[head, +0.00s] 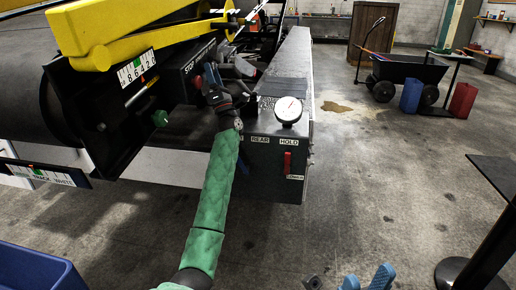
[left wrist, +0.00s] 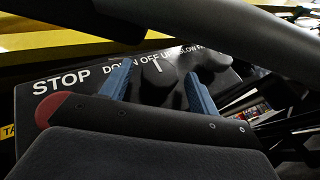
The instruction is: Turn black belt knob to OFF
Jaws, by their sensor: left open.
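A dark panel on the belt loader carries the white words STOP and DOWN OFF UP in the left wrist view. A black knob (left wrist: 155,80) with a white pointer line sits below DOWN OFF UP. My left gripper (head: 213,78) is at this panel in the head view. Its two blue fingers (left wrist: 158,88) are apart in the left wrist view, one on each side of the knob; I cannot tell whether they touch it. A second dark knob (left wrist: 211,67) is near SLOW. My right gripper (head: 366,280) shows only its blue fingertips at the bottom edge, apart and empty.
A red round button (left wrist: 55,108) is below STOP. A yellow rail (head: 130,40) crosses above. The floor on the right is mostly clear before a black cart (head: 405,73).

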